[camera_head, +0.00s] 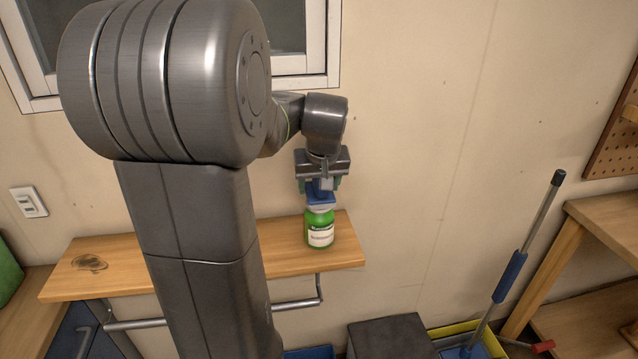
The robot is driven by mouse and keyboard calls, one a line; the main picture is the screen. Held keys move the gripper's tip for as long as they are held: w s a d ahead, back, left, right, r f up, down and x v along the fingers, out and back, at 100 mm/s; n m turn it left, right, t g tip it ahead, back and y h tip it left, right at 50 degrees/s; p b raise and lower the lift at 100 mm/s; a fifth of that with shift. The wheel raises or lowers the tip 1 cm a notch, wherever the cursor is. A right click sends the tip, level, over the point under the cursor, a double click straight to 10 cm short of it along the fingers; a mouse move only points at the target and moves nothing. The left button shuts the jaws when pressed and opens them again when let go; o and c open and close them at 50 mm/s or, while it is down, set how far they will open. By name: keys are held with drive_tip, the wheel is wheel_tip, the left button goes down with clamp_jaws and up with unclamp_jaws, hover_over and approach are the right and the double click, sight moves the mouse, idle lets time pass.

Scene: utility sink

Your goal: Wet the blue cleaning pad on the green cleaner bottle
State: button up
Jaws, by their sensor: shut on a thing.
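The green cleaner bottle (319,231) stands upright on the wooden shelf (290,260) near its right end, with a white label facing me. My gripper (319,187) is directly above the bottle, pointing down. It is shut on the blue cleaning pad (319,198), which sits between the fingers and the bottle's pale top (320,208). The pad appears to be at or just over the top; I cannot tell whether they touch. The fingers hide part of the pad.
A metal rail (300,303) runs under the shelf's front. A wooden bench (600,225) is at the right. The wall behind the bottle is bare.

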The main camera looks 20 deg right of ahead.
drive_tip(key=shift+f+b, duration=0.3)
drive_tip(key=shift+f, duration=0.3)
idle(1.1)
drive_tip(key=shift+r+p, duration=2.75)
drive_tip(key=shift+r, duration=0.9)
drive_tip(key=shift+f, duration=0.1)
